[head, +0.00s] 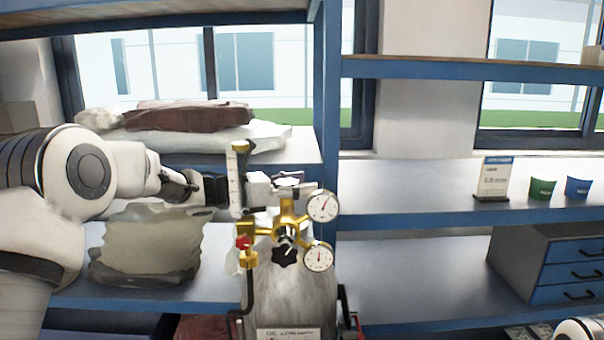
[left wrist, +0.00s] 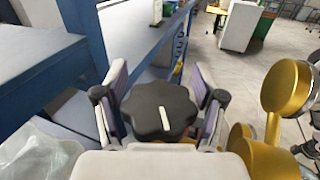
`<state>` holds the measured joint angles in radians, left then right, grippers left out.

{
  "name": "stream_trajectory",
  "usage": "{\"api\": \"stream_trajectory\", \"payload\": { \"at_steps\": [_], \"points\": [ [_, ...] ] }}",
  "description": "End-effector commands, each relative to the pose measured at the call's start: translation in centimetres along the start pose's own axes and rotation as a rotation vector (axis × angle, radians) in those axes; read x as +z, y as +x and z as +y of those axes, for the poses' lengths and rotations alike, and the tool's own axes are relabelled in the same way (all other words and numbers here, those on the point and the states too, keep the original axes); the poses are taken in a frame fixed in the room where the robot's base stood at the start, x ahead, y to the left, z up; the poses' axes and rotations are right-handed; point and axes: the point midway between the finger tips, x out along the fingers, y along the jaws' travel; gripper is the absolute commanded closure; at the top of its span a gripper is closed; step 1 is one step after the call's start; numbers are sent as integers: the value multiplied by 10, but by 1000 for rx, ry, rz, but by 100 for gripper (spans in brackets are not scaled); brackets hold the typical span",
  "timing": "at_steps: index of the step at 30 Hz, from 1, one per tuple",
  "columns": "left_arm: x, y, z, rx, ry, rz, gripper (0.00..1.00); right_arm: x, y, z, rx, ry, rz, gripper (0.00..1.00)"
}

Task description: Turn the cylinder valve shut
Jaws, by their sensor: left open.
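A grey gas cylinder (head: 282,272) stands upright in front of the shelves, with a brass regulator (head: 287,222) and two round white gauges on it. The black lobed valve knob (left wrist: 158,109) with a white line on top shows in the left wrist view. In the head view the knob (head: 288,182) is partly hidden by my gripper. My left gripper (head: 284,187) comes in from the left at the cylinder's top. Its open fingers stand on either side of the knob in the left wrist view; I cannot tell whether they touch it.
A brass flowmeter (head: 237,180) with a clear tube rises beside my left gripper. A second black knob (head: 286,252) sits lower on the regulator. Bags (head: 150,246) lie on the left shelves. A drawer unit (head: 560,262) and cups (head: 543,187) stand on the right shelves.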

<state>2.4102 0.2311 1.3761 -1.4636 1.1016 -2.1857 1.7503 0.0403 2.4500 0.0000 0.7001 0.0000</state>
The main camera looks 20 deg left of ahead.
Motion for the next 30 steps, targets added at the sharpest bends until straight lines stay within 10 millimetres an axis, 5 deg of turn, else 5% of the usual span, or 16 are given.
{"api": "stream_trajectory", "payload": {
  "at_steps": [6, 11, 23, 30],
  "points": [
    [-1, 1, 1, 1, -1, -2, 30, 0, 0, 0, 0, 0, -1, 60],
    [-1, 1, 1, 2, 0, -2, 79, 0, 0, 0, 0, -1, -1, 60],
    [-1, 1, 0, -3, 1, -1, 81, 0, 2, 0, 0, 0, 0, 60],
    [-6, 1, -1, -59, 4, -3, 81, 0, 23, 0, 0, 0, 0, 60]
  ]
}}
